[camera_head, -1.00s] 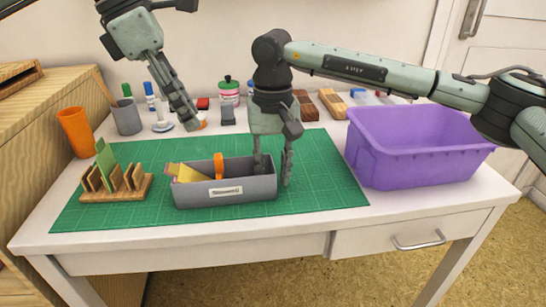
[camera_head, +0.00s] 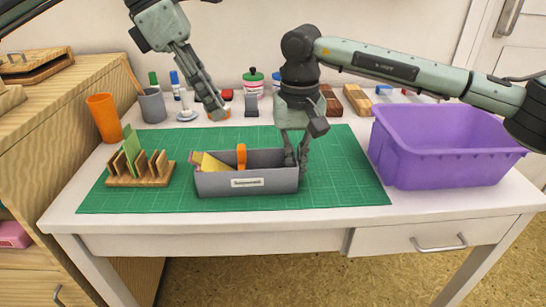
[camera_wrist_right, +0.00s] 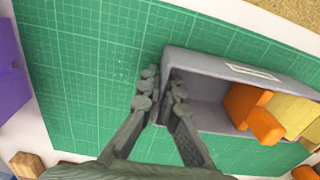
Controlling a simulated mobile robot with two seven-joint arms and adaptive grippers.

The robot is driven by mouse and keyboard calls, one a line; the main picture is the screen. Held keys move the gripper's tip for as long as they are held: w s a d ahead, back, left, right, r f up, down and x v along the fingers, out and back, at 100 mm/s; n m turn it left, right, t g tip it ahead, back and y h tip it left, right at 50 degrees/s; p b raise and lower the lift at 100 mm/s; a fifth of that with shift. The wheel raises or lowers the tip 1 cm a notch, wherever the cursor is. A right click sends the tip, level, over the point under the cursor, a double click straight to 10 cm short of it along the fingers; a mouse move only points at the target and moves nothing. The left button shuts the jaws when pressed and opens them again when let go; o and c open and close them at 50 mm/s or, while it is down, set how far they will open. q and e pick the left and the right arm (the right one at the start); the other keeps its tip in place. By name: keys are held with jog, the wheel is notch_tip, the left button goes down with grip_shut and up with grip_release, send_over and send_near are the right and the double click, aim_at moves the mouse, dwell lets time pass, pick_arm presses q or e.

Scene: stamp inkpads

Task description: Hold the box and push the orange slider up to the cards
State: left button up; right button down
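The grey box (camera_head: 225,187) with a white label sits on the green mat. Its orange slider (camera_head: 241,157) stands upright near the middle, and also shows in the right wrist view (camera_wrist_right: 262,124). Yellow and pink cards (camera_head: 212,163) lean in the box's left part; a gap between slider and cards is hard to judge. My right gripper (camera_wrist_right: 163,88) straddles the box's right end wall, one finger inside and one outside, closed against it. My left gripper (camera_head: 218,110) hangs above the mat's back edge, behind the box and apart from it; its finger opening is unclear.
A wooden rack (camera_head: 142,180) with a green card stands left of the box. A purple bin (camera_head: 440,165) stands right. Orange (camera_head: 104,118) and grey cups (camera_head: 152,106), bottles and blocks line the back. The mat in front of the box is clear.

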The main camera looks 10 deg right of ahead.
aim_at(240, 146)
pick_arm(q)
jog(key=a+h, duration=0.1)
jog(key=a+f+m+h, duration=0.1)
jog(key=h, duration=0.1)
jog(key=a+h, duration=0.1)
jog(key=a, duration=0.1)
jog(key=shift+w+a+f+m, duration=0.1)
jog(key=shift+w+f+m, duration=0.15)
jog(key=shift+f+m, duration=0.1)
jog(key=x, duration=1.1)
jog(key=shift+s+d+f, duration=0.1)
jog(key=shift+d+f, duration=0.1)
jog(key=shift+d, duration=0.2)
jog(key=shift+c, duration=0.4)
grip_shut()
